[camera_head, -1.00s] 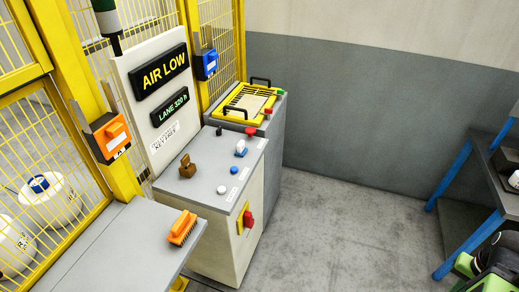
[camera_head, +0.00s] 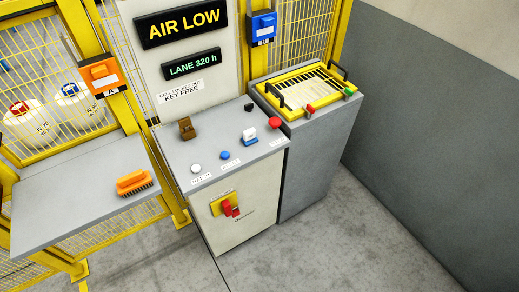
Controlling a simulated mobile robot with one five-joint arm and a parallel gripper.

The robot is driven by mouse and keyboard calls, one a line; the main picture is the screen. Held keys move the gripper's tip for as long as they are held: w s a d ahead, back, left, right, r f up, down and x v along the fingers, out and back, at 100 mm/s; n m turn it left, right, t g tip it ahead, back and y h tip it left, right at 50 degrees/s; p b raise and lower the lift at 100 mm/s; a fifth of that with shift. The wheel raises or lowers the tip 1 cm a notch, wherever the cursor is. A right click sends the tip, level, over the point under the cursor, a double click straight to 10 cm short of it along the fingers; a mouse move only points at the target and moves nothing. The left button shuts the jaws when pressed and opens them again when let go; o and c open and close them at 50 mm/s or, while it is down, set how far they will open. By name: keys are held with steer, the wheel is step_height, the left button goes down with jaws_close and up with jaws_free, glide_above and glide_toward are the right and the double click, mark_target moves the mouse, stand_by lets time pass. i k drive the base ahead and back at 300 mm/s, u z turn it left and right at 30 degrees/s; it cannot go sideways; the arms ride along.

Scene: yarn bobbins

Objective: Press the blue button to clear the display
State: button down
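The blue button (camera_head: 225,155) is a small round cap on the grey sloped top of the control console (camera_head: 240,195), in the middle of the head view. A white button (camera_head: 196,168) sits to its left, and a blue-and-white switch (camera_head: 249,137) to its right. The display (camera_head: 182,23) on the white panel above reads "AIR LOW" in yellow. A smaller display (camera_head: 192,64) below it reads "LANE 320 h" in green. My gripper is not in view.
A brown key-like knob (camera_head: 187,128), a black knob (camera_head: 249,107) and a red mushroom button (camera_head: 275,123) also stand on the console top. An orange brush (camera_head: 134,182) lies on the grey shelf (camera_head: 60,200) at left. Open floor (camera_head: 350,245) lies at front right.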

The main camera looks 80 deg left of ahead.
mark_target(225, 155)
steer(key=u, duration=0.2)
steer(key=i, duration=0.1)
steer(key=u, duration=4.7)
steer(key=i, duration=0.15)
steer(key=z, duration=1.75)
steer(key=k, duration=0.25)
steer(key=u, duration=1.5)
steer(key=i, duration=1)
steer(key=u, duration=0.3)
